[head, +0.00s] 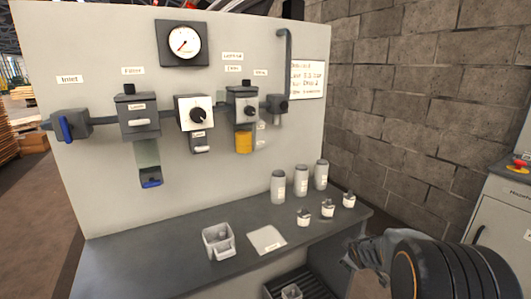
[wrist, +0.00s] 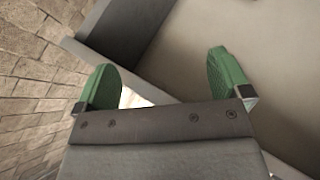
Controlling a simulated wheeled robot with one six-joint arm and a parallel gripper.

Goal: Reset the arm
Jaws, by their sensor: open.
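My gripper (wrist: 166,84) is open in the wrist view, with its two green fingertips wide apart. Nothing is held between them. Behind the fingertips are a brick wall on the left and grey panel surfaces. In the head view my arm (head: 440,272) comes in at the lower right, beside the right end of the bench. The fingertips cannot be made out in that view.
The grey bench (head: 130,262) carries a small open bin (head: 211,246), a white card (head: 267,239), several grey bottles (head: 278,187) and small jars (head: 304,217). A gauge panel (head: 100,190) stands behind. A cabinet (head: 503,215) with a red button is at right.

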